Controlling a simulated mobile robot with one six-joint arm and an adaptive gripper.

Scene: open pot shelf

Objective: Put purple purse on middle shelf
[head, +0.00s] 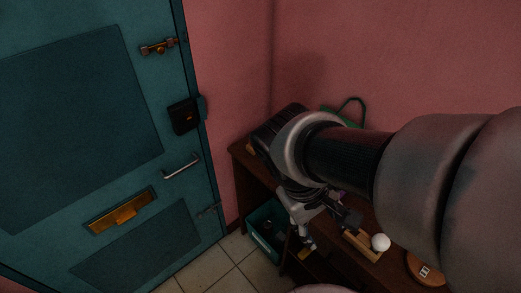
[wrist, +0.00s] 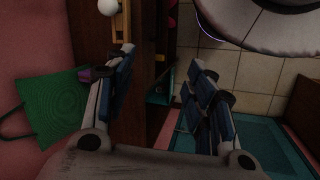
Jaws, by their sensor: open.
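A small purple patch, which may be the purple purse (wrist: 85,76), shows in the wrist view beside the left finger. The finger hides part of it, so its full shape cannot be told. In the head view only a sliver of purple shows behind my gripper. The dark brown shelf unit (head: 240,152) stands against the pink wall; its top is partly hidden by my arm, and its middle shelf is not clearly visible. My gripper (wrist: 160,68) is open with nothing between its fingers. It is over the front edge of the shelf unit, pointing down.
A green bag (wrist: 55,105) lies by the wall. A white ball (head: 381,242) sits by a wooden block, near a round wooden item (head: 427,268). A teal crate (head: 264,238) stands on the tiled floor (head: 222,268). A teal door (head: 75,130) is at left.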

